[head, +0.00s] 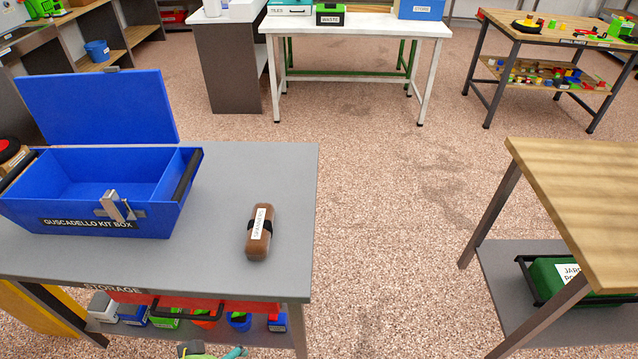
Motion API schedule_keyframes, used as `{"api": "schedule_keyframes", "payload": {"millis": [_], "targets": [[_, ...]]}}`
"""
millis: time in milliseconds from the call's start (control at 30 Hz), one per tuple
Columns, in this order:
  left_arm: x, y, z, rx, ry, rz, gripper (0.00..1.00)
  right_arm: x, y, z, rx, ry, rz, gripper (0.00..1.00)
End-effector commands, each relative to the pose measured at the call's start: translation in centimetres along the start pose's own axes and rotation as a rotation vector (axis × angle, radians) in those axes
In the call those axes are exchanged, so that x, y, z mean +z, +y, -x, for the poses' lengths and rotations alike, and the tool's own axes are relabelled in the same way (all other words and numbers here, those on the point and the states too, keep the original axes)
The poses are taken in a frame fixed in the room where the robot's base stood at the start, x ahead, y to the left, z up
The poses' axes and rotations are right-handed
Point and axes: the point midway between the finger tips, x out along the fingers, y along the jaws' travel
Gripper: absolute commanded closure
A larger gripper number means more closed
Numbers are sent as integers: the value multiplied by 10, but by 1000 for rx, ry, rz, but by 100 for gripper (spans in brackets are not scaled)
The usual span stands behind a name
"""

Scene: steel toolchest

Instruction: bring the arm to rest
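Neither of my grippers nor my arms show in the head view. A blue kit box (170,220) labelled "GUSCADELLO KIT BOX" stands on the grey table (200,262) at the left. Its lid (98,105) is raised and the large compartment I can see into looks empty. A brown rounded case (260,235) with a dark band and a white label lies on the same table, right of the box and apart from it.
A red drawer (255,307) and several small bins sit under the grey table. A wooden table (590,205) stands at the right, with a green case (552,280) on its lower shelf. White (355,22) and cluttered tables stand farther back. Speckled floor (400,200) lies open between.

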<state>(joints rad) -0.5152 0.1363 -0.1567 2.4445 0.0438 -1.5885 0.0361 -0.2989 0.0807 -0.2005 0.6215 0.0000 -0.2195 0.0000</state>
Motion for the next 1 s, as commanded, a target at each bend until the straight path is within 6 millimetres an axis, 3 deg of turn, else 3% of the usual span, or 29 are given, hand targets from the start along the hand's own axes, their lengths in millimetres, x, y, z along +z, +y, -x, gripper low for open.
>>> {"api": "schedule_keyframes", "payload": {"millis": [100,367,667,800,1000], "targets": [[22,-17,8,-60,-22,6,0,-2,0,0,0,4,0,60],[27,-15,-52,-47,-45,0,0,-1,0,0,0,3,0,60],[60,-14,-138,-38,-90,-5,0,0,0,0,0,0,-1,60],[98,-14,-192,-34,-122,-10,0,2,-1,0,-1,-3,-1,60],[171,-13,-254,-28,-168,-19,0,2,-1,0,-1,-4,-1,60]]}}
